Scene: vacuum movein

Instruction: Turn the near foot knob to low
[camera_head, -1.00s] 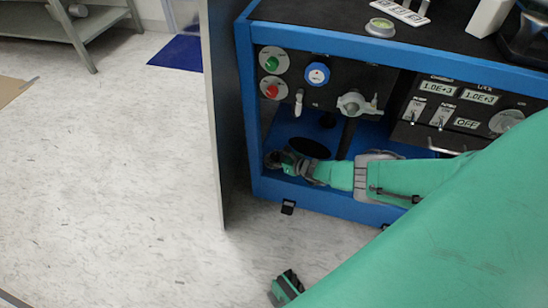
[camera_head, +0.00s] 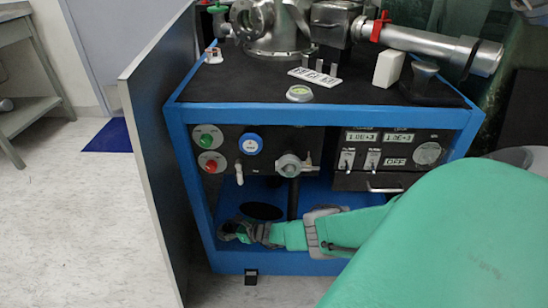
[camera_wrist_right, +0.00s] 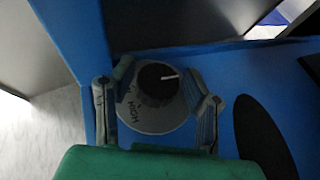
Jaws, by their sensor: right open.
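The foot knob (camera_wrist_right: 152,79) is black with a white pointer line, on a grey dial disc (camera_wrist_right: 150,118) marked HIGH at its lower left in the right wrist view. The pointer aims to the right, slightly up, away from HIGH. My right gripper (camera_head: 232,232) is low inside the blue frame at its left front corner. In the right wrist view its fingers are open, one on each side of the knob; I cannot tell whether they touch it. In the head view the gripper hides most of the knob. My left gripper is not in view.
The blue cabinet frame (camera_head: 180,190) surrounds my right forearm. A grey panel (camera_head: 150,150) stands along its left side. Above are green and red buttons (camera_head: 208,150), a blue gauge (camera_head: 249,144) and a valve (camera_head: 288,165). A dark round hole (camera_wrist_right: 262,140) is right of the knob.

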